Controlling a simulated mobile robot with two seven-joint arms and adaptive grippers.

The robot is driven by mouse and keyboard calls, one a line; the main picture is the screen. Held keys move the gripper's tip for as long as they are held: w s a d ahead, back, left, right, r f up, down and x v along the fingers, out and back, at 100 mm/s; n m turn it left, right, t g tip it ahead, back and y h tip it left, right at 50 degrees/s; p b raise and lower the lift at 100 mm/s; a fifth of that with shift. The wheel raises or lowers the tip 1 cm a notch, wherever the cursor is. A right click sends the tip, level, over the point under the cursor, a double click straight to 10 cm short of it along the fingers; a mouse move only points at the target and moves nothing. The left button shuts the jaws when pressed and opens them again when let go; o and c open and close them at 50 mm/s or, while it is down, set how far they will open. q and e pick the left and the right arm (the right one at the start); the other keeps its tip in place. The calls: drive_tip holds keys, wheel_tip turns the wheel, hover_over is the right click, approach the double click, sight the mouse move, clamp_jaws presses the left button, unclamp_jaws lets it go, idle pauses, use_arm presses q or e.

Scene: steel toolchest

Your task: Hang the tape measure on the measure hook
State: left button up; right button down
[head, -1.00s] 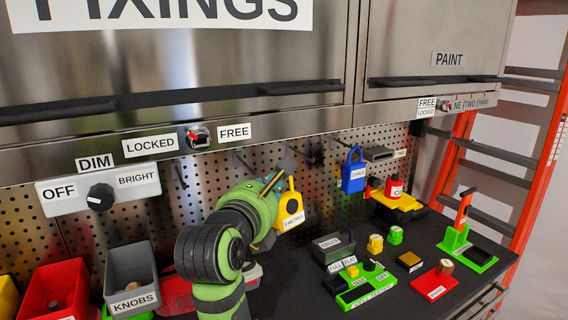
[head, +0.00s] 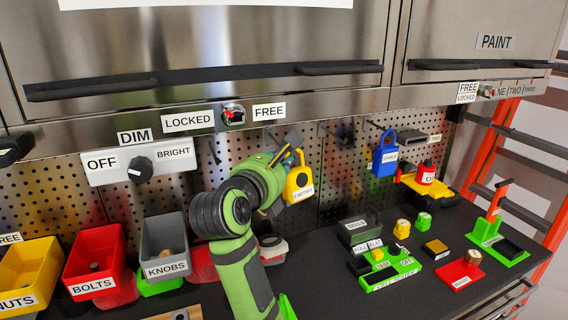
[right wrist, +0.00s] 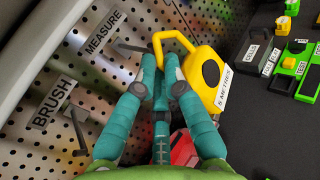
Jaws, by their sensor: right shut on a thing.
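The yellow tape measure (head: 299,184) has a black disc, a "5 METRES" label and a yellow loop on top. My right gripper (head: 291,158) is shut on its loop and holds it in the air before the pegboard. In the right wrist view, the tape measure (right wrist: 202,75) hangs from the fingertips of my right gripper (right wrist: 163,84), its loop (right wrist: 172,40) extending past them. The measure hook (right wrist: 130,47), a dark peg below the "MEASURE" label (right wrist: 105,32), points toward the loop. I cannot tell whether they touch. My left gripper is not in view.
Another dark hook (right wrist: 78,130) sits by the "BRUSH" label (right wrist: 53,101). A blue chalk holder (head: 384,154) hangs to the right on the pegboard. Coloured bins, including a grey knobs bin (head: 165,245), stand at left. Several small items crowd the black worktop at right.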

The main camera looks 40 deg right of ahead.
drive_tip(key=shift+w+d+f+b, duration=0.2)
drive_tip(key=shift+w+f+b, duration=0.05)
drive_tip(key=shift+w, duration=0.55)
drive_tip(key=shift+w+d+f+b, duration=0.2)
drive_tip(key=shift+w+f, duration=0.1)
drive_tip(key=shift+w, duration=0.5)
drive_tip(key=shift+w+d+f+b, duration=0.15)
drive_tip(key=shift+w+f+b, duration=0.1)
drive_tip(key=shift+w, duration=0.55)
drive_tip(key=c, duration=1.3)
unclamp_jaws()
drive_tip(key=shift+o, duration=0.2)
